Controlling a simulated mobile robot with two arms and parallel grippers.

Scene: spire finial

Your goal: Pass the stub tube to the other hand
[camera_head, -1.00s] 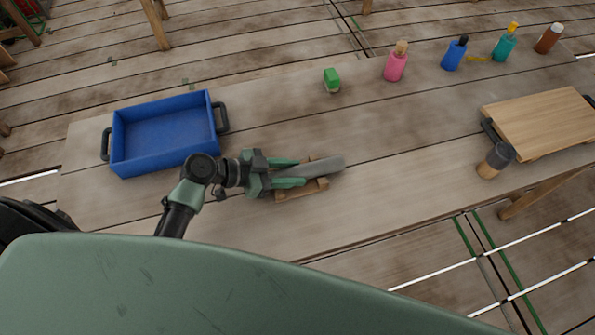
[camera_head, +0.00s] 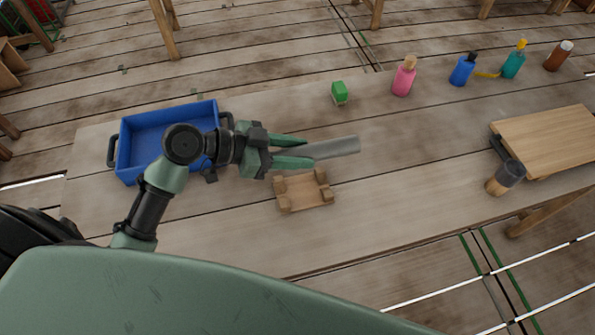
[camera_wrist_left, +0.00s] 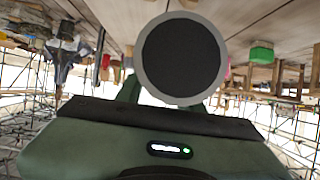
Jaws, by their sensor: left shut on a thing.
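The stub tube (camera_head: 336,147) is a grey cylinder, held roughly level above the table in the head view. My left gripper (camera_head: 306,149) is shut on its left part, with the rest of the tube sticking out to the right. In the left wrist view the tube (camera_wrist_left: 181,57) shows end-on, as a grey ring with a dark middle. A wooden cradle (camera_head: 305,193) with raised corner blocks stands empty on the table, just below the tube in the picture. My right gripper is not in view.
A blue tray (camera_head: 133,179) with dark handles is behind my left arm. A green block (camera_head: 340,92), a pink bottle (camera_head: 403,78) and other bottles line the back. A wooden board (camera_head: 548,140) and a dark-topped jar (camera_head: 505,178) are at right. Mid-right table is clear.

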